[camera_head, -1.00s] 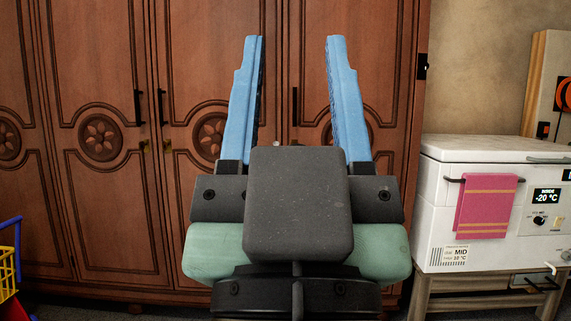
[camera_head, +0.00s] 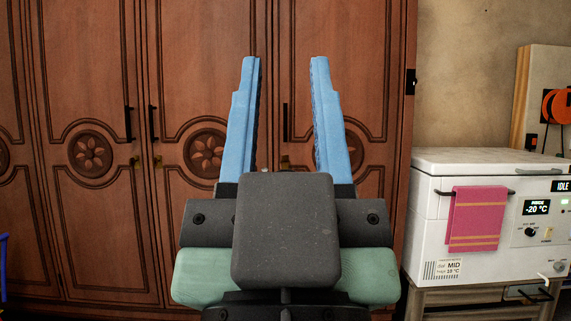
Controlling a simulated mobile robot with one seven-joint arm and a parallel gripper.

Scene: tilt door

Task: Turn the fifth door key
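A brown carved wooden wardrobe (camera_head: 220,90) with several tall doors fills the left and middle of the head view. Small brass keys or locks show at the door edges, one left of centre (camera_head: 134,162) and one just right of it (camera_head: 157,161). Another small brass key (camera_head: 285,162) shows between my fingers, below a dark vertical handle (camera_head: 285,122). My gripper (camera_head: 285,60) is open and empty, its two blue fingers pointing up in the picture toward the wardrobe. The gripper body hides the lower middle of the doors. I cannot tell the gap between fingertips and doors.
A white freezer box (camera_head: 428,215) with a pink towel (camera_head: 478,218) stands on a stand at the right, beside the wardrobe. A wooden board with an orange reel (camera_head: 557,106) is behind it. A blue and yellow item was at the lower left; only a blue edge (camera_head: 4,265) shows.

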